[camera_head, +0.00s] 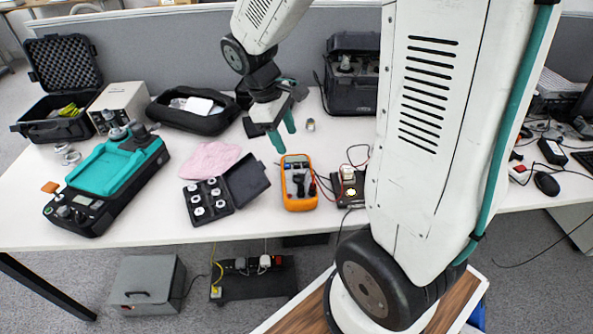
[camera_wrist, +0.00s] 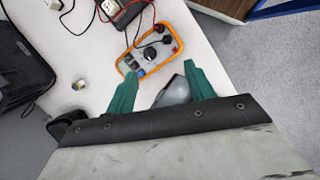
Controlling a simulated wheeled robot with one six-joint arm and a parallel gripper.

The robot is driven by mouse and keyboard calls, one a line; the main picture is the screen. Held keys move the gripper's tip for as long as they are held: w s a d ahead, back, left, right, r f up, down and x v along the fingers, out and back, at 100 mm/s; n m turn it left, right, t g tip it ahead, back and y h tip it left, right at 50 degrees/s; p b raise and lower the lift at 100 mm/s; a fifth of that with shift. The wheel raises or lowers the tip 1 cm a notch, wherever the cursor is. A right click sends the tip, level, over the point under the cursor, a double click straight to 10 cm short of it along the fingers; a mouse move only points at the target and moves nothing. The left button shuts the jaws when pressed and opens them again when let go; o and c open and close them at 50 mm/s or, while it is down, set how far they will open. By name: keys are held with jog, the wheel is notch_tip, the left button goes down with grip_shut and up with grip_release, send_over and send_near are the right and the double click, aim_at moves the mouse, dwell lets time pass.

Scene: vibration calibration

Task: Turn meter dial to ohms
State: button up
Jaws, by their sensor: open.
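The orange-framed meter (camera_head: 299,183) lies on the white table near its front edge, right of the middle. Its dark round dial (camera_wrist: 150,53) shows in the wrist view in the middle of the grey face, with dark plugs and leads at one end. The dial's setting is too small to read. My gripper (camera_head: 284,137) is above the table, behind and slightly left of the meter, apart from it. Its two green fingers (camera_wrist: 158,85) are spread with nothing gripped. In the wrist view the meter lies beyond the fingertips, and the dial is between their directions.
A small black box (camera_head: 349,188) with red and black leads stands right of the meter. An open case of round parts (camera_head: 209,200) and a pink cloth (camera_head: 210,159) lie left. A small metal piece (camera_head: 311,125) stands behind. A black case (camera_head: 351,88) is at the back.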

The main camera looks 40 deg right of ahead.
aim_at(298, 174)
jog(key=d+f+n, duration=0.1)
jog(key=d+f, duration=0.1)
jog(key=f, duration=0.3)
jog(key=w+d+f+n+g, duration=0.1)
jog(key=f, duration=0.5)
jog(key=w+d+f+n, duration=0.1)
jog(key=d+f, duration=0.1)
jog(key=f, duration=0.4)
jog(key=shift+w+d+f+h, duration=0.1)
jog(key=shift+d+f+h, duration=0.05)
jog(key=shift+d+h, duration=0.2)
jog(key=shift+c, duration=0.3)
jog(key=c, duration=0.9)
